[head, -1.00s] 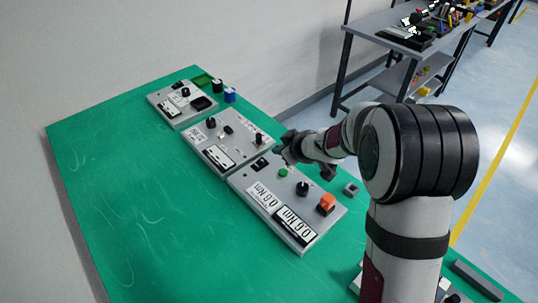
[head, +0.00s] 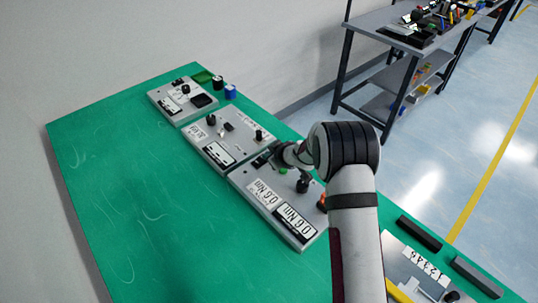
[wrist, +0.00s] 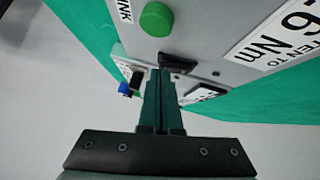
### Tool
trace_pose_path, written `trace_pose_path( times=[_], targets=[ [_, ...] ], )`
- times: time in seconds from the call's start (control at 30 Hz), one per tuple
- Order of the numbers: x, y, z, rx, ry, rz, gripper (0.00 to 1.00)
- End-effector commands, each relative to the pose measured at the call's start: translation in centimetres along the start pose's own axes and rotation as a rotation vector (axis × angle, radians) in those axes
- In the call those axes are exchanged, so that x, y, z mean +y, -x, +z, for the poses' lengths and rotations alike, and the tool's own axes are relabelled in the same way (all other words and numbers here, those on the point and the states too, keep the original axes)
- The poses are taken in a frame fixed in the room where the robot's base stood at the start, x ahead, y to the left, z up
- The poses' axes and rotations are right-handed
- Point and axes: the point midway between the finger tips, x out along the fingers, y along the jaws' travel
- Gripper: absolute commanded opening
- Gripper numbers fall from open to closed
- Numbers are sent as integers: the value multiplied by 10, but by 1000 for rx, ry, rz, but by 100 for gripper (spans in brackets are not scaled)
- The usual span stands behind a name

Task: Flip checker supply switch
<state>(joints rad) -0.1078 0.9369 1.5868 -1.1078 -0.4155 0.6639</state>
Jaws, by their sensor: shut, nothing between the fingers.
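The nearest grey panel (head: 240,178) carries "0.6 Nm" labels and looks like the checker. A black rocker switch (wrist: 177,62) sits on this panel beside a round green button (wrist: 156,19); the switch also shows in the head view (head: 260,161). My gripper (wrist: 160,72) is shut and empty, with its fingertips right at the switch in the wrist view. I cannot tell whether they touch it. In the head view my gripper (head: 270,156) is over the panel's far end, and my arm hides part of the panel. The switch's position cannot be read.
Two more grey panels, a middle one (head: 205,149) and a far one (head: 170,109), stand along the green table (head: 120,190). A blue item (head: 230,91) is beside the far one. Dark bars (head: 419,233) lie at right. The table's left side is clear.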

Motion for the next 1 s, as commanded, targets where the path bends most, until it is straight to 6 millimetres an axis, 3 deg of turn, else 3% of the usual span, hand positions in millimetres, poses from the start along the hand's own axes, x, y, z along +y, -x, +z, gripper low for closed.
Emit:
trace_pose_path(
  times=[0.57, 1.0],
  targets=[
    [2, -5, 5, 0, 1, 0, 0],
    [-11, 0, 0, 0, 0, 0, 0]
  ],
)
